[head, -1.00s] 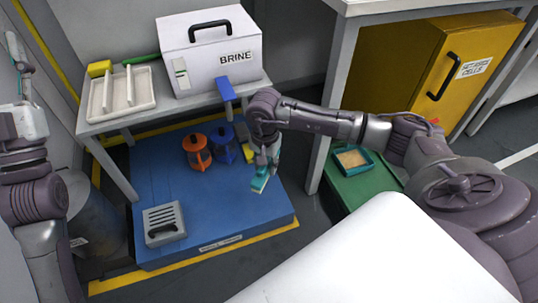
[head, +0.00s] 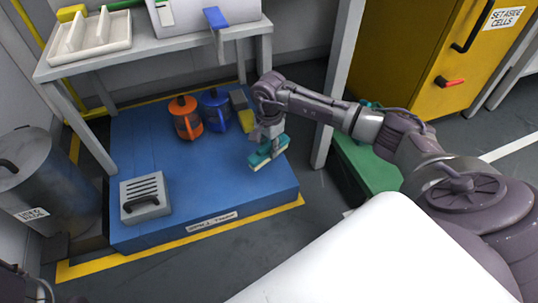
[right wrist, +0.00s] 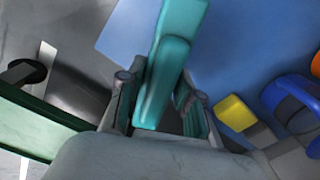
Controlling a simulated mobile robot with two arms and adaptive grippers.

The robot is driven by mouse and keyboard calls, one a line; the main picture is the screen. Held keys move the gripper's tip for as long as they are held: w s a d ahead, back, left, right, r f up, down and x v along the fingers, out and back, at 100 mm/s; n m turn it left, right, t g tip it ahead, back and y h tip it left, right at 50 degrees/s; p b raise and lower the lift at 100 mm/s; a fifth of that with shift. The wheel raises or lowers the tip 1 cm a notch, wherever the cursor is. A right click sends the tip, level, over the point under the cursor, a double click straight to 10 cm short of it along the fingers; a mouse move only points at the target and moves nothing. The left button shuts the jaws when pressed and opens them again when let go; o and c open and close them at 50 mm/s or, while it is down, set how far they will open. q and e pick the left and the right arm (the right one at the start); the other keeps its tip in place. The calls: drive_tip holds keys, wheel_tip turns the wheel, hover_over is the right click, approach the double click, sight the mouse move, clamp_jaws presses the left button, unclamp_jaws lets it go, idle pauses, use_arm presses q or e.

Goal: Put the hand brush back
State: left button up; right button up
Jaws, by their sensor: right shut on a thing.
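The hand brush (head: 268,153) is teal with pale bristles. My right gripper (head: 268,136) is shut on it and holds it over the front right part of the blue platform (head: 215,195). The head view does not clearly show whether the bristles touch the platform. In the right wrist view the brush (right wrist: 168,65) lies between the two fingers of my right gripper (right wrist: 158,98) and points away. My left gripper is out of view.
A grey slotted box (head: 145,198) sits front left. A green platform (head: 365,165) lies right, beyond a table leg. The platform's middle is clear.

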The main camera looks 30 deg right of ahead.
drive_tip(key=shift+f+b, duration=1.9)
drive_tip(key=shift+f, duration=1.55)
drive_tip(key=o, duration=1.1)
drive_tip(key=shift+r, duration=0.15)
